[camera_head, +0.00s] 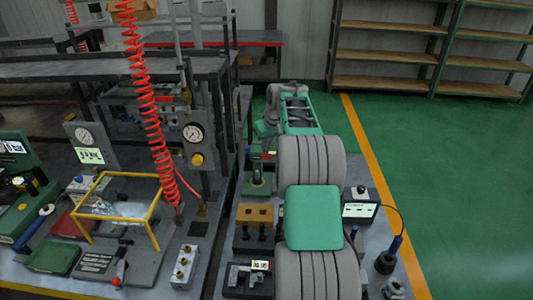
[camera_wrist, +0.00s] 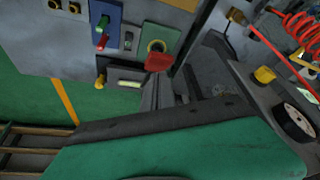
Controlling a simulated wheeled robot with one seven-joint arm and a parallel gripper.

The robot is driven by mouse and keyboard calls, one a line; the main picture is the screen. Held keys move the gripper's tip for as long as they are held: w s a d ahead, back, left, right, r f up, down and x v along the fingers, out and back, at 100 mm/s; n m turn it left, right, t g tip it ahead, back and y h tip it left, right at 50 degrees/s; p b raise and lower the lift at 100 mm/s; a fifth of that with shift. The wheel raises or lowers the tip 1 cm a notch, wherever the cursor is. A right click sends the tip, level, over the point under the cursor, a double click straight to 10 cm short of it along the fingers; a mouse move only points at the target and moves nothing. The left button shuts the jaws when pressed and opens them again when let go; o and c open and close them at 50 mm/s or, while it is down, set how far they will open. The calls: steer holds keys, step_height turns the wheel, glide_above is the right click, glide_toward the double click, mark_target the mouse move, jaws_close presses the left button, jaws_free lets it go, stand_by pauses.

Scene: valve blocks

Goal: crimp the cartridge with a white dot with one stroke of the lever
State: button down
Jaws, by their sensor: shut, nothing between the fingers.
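A small green press (camera_head: 257,183) with a red-tipped lever (camera_head: 268,154) stands on the bench, left of my arm. In the wrist view a green plate (camera_wrist: 171,38) with a brass ring and a red handle end (camera_wrist: 158,62) appears to be the same press. My gripper (camera_wrist: 163,88) shows in the wrist view as grey fingers, shut and empty, close below the red handle end; I cannot tell whether they touch. My gripper is hidden in the head view. No white dot is readable, so I cannot pick out the cartridge.
A tan block (camera_head: 255,213) on dark posts stands nearer on the bench. A blue block (camera_wrist: 105,28) with green and red handles sits beside the press. A gauge panel (camera_head: 196,140), yellow frame (camera_head: 100,178) and red coiled hose (camera_head: 145,90) stand left. Green floor (camera_head: 430,140) is open right.

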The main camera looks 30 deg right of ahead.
mark_target(266, 156)
stand_by(0.5)
steer(key=shift+f+b, duration=0.5)
steer(key=shift+f, duration=0.2)
steer(key=shift+s+a+f+b, duration=0.25)
steer(key=shift+f+b, duration=0.35)
steer(key=shift+b, duration=0.15)
steer(key=shift+s+a+f+b, duration=0.15)
steer(key=shift+s+f+b, duration=0.2)
steer(key=shift+b, duration=0.15)
steer(key=shift+r, duration=0.1)
steer(key=shift+s+a+f+b, duration=0.2)
steer(key=shift+f+b, duration=0.3)
steer(key=shift+b, duration=0.05)
steer(key=shift+s+a+f+b, duration=0.2)
steer(key=shift+f+b, duration=0.3)
